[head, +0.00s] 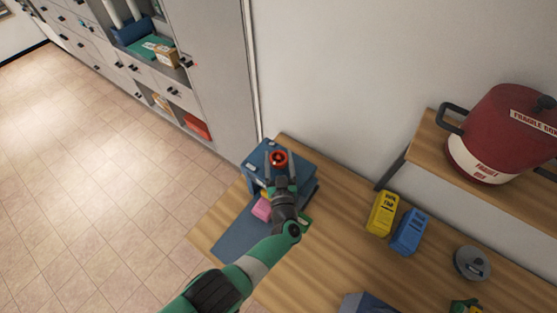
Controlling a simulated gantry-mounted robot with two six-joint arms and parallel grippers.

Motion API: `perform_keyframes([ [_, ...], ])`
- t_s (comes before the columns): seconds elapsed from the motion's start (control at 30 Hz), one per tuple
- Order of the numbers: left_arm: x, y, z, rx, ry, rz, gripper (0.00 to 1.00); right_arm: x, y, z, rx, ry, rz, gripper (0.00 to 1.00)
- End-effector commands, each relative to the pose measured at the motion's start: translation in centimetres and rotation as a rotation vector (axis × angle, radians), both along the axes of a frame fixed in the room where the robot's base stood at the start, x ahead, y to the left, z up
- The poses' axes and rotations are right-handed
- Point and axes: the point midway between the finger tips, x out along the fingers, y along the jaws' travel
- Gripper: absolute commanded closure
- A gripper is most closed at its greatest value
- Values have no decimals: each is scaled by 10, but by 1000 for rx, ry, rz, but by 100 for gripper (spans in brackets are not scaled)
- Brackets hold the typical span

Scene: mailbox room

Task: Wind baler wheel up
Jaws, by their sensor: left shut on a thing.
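The baler (309,183) is a blue box-like machine at the back left corner of the wooden table. Its red wheel (279,158) is on top, with a dark middle. My left gripper (280,160) reaches up to the wheel from the front, with one finger on each side, shut on it. My wrist and arm hide part of the baler's front. A pink block (262,209) sits at the baler's front, beside my wrist. My right gripper is not in view.
A yellow box (382,213) and a blue box (409,232) stand right of the baler on the table (345,255). A round grey item (472,263) lies further right. A red and white pot (502,135) stands on a raised wooden shelf. Drawers line the wall at left.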

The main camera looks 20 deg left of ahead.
Motion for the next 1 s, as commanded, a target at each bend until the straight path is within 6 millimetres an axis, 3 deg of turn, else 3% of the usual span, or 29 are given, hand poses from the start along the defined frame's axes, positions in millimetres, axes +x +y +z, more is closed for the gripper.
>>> perform_keyframes([
  [0.47,0,0,3,2,-1,18,84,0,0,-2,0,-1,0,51],
  [0.5,0,0,3,2,-1,18,23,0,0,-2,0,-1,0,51],
  [0.6,0,0,2,2,-1,17,5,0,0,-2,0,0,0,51],
  [0.63,0,0,2,1,0,17,0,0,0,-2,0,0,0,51],
  [0.87,-1,0,1,0,1,17,0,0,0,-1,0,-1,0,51],
  [1.0,-9,-6,5,1,3,14,0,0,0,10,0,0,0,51],
])
